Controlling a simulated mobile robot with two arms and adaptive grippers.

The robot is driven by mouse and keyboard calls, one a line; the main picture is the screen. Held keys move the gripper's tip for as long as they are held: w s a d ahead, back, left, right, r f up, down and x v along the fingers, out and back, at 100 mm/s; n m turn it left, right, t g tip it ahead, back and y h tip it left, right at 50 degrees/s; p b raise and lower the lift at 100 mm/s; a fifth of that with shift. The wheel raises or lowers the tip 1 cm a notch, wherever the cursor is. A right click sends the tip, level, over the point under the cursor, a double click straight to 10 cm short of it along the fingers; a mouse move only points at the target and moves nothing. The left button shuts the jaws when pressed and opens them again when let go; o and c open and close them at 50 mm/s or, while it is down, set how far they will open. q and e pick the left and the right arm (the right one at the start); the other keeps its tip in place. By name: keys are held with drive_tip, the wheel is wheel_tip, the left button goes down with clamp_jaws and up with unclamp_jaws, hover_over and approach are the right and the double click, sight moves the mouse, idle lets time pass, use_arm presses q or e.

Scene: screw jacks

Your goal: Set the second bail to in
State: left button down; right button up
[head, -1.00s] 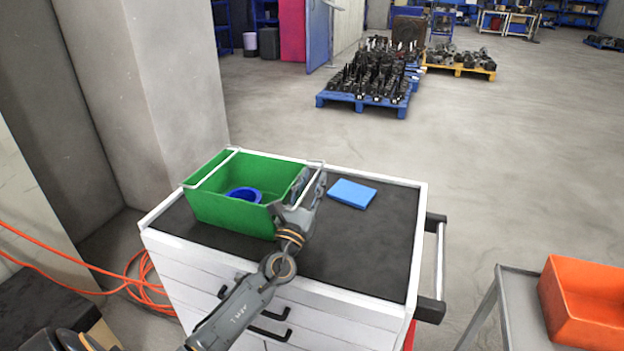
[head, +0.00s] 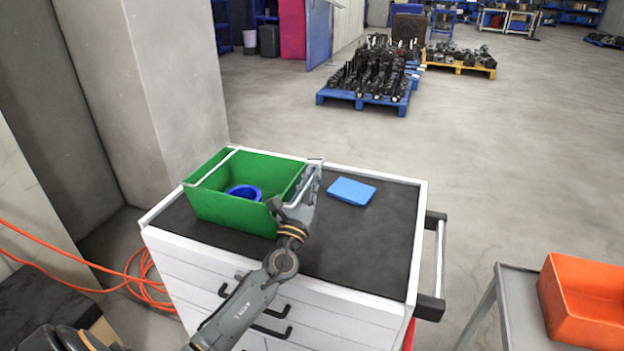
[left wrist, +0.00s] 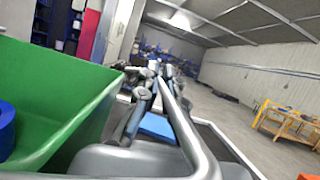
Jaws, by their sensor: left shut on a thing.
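A green crate (head: 232,211) stands on the cabinet top. One white bail (head: 212,167) lies across its open top toward the left end. The second bail (head: 315,162) is at the crate's right end, and my left gripper (head: 306,188) is shut on it. The bail stands at or just outside the right rim; its exact tilt is hard to tell. In the left wrist view the bail (left wrist: 185,125) runs as a pale rod past the crate's green wall (left wrist: 60,95). The gripper hides part of the bail. My right gripper is out of view.
A blue ring (head: 244,192) lies inside the crate. A flat blue block (head: 351,191) lies right of the gripper on the dark cabinet top (head: 370,245), which is otherwise clear. An orange bin (head: 585,300) stands on a grey table at lower right.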

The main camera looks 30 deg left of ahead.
use_arm(q)
drive_tip(key=n+y, duration=0.1)
drive_tip(key=r+n, duration=0.1)
drive_tip(key=n, duration=0.1)
drive_tip(key=n+g+y+p, duration=0.1)
drive_tip(key=shift+a+r+n+y, duration=0.2)
drive_tip(key=shift+r+n+y, duration=0.1)
drive_tip(key=shift+n, duration=0.1)
drive_tip(key=s+a+r+n+g+y+p, duration=0.1)
drive_tip(key=a+n+g+p, duration=0.2)
drive_tip(key=n+p, duration=0.55)
drive_tip(key=s+a+r+n+g+p, duration=0.1)
drive_tip(key=a+r+n+g+p, duration=0.25)
drive_tip(key=n, duration=0.75)
wheel_tip(320, 180, down, 7)
drive_tip(key=a+n+g+h+p, duration=0.1)
drive_tip(key=a+n+h+p, duration=0.1)
drive_tip(key=n+h+p, duration=0.3)
drive_tip(key=shift+s+a+n+p, duration=0.15)
drive_tip(key=shift+a+n+p, duration=0.2)
drive_tip(key=shift+n+p, duration=2.1)
drive_tip(key=shift+m+p, duration=0.35)
drive_tip(key=shift+m, duration=0.05)
drive_tip(key=c, duration=1.5)
unclamp_jaws()
